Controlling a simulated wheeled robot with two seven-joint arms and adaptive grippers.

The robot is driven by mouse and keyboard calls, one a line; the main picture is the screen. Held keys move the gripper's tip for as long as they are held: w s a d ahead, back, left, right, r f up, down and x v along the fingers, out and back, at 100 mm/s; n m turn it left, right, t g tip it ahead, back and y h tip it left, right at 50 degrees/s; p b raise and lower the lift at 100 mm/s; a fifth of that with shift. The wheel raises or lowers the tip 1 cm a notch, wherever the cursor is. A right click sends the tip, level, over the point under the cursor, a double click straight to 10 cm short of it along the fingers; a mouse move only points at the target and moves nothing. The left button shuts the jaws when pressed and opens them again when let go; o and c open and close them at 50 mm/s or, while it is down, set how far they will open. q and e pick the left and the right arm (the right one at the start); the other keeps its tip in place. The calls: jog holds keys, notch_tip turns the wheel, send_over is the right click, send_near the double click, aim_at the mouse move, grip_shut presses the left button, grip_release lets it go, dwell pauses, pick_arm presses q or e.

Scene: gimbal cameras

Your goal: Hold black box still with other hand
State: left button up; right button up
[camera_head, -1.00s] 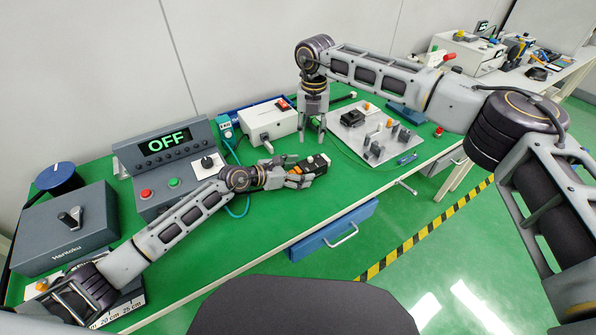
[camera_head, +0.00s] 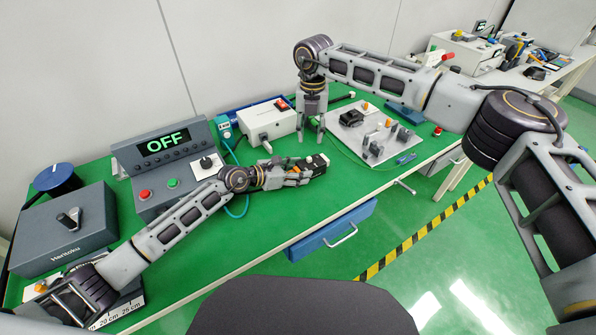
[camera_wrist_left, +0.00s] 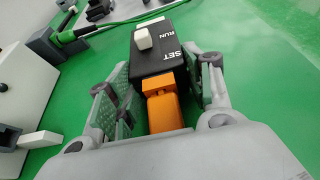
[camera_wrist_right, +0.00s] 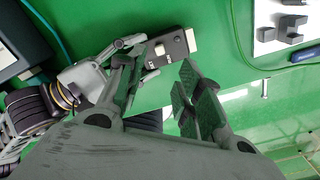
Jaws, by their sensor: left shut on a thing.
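The black box (camera_head: 320,160) lies at the middle of the green bench. In the left wrist view the black box (camera_wrist_left: 160,58) shows a white slider, SET and RUN lettering, and an orange end piece (camera_wrist_left: 163,108) facing me. My left gripper (camera_head: 303,173) is low at the bench, shut on the black box, with one finger on each side of its near end. The right wrist view shows the black box (camera_wrist_right: 165,48) beyond my right gripper's fingers. My right gripper (camera_head: 310,138) points down above the bench, behind the box, open and empty.
A grey console reading OFF (camera_head: 165,143) and a white device with a red switch (camera_head: 266,120) stand behind. A pale board with several blocks (camera_head: 385,145) lies to the right. A blue drawer (camera_head: 333,230) juts from the front edge. The bench in front of the box is clear.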

dwell(0.3)
jog(key=shift+a, duration=0.1)
jog(key=c, duration=0.5)
jog(key=shift+s+a, duration=0.2)
jog(key=shift+c, duration=0.9)
jog(key=shift+f, duration=0.1)
grip_shut()
jog(key=d+n+h, duration=0.1)
jog(key=n, duration=0.7)
jog(key=w+d+n+t+h, duration=0.1)
jog(key=n, duration=0.7)
jog(key=w+d+n+t+h, duration=0.1)
jog(key=n, duration=0.8)
jog(key=shift+w+d+r, duration=0.2)
jog(key=shift+d+r, duration=0.1)
jog(key=shift+d, duration=0.05)
